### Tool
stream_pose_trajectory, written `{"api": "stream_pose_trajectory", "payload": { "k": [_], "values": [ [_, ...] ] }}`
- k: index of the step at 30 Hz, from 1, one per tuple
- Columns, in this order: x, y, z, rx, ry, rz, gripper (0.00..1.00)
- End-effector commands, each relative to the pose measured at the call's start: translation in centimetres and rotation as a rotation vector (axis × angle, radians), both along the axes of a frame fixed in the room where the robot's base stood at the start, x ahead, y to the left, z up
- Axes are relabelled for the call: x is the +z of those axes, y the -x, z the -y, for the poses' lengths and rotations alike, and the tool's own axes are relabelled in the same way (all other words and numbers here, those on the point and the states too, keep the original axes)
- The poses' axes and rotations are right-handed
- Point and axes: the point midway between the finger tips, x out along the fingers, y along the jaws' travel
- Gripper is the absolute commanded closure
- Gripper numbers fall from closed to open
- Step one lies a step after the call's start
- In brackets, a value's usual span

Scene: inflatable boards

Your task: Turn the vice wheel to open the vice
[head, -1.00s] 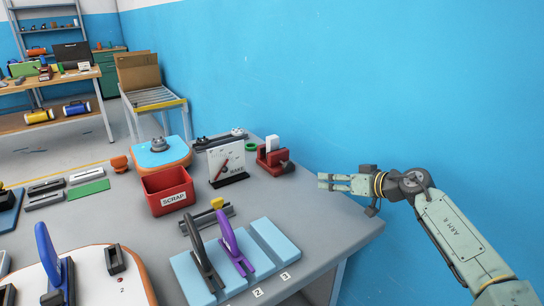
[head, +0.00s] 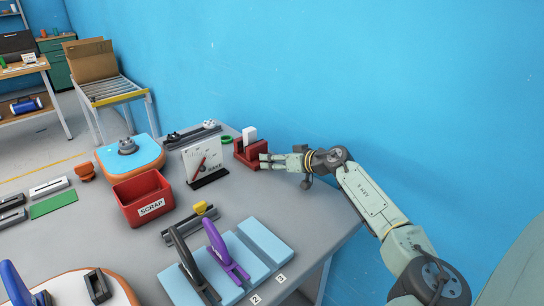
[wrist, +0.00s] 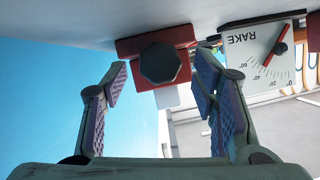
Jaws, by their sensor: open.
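The red vice (head: 247,151) stands near the back edge of the table, with a white block (head: 249,136) upright in its jaws. In the wrist view, which is upside down, the vice's dark, many-sided wheel (wrist: 160,63) faces me in front of the red body (wrist: 128,47). My gripper (head: 266,161) is at the right side of the vice, level with the wheel, which it hides in the head view. In the wrist view my gripper (wrist: 161,84) is open and empty, with the wheel centred between its fingertips. I cannot tell whether the fingertips reach around the wheel.
A white RAKE gauge (head: 202,160) with a red pointer stands left of the vice. A green ring (head: 227,139) lies beside the vice. A red SCRAP bin (head: 142,197) and a light-blue slotted block (head: 265,243) are nearer. The blue wall (head: 400,90) rises behind the table.

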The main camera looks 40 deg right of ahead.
Motion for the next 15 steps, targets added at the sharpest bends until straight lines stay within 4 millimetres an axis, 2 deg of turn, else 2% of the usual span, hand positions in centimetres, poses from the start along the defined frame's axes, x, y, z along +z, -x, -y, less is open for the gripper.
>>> {"api": "stream_pose_trajectory", "payload": {
  "k": [4, 13, 15],
  "values": [
    [-0.41, -1.11, -0.19, 0.000, 0.000, -0.001, 0.46],
    [-0.61, -1.35, -0.21, -0.001, 0.000, -0.001, 0.46],
    [-0.60, -1.34, -0.21, -0.001, 0.000, -0.001, 0.50]
  ]
}}
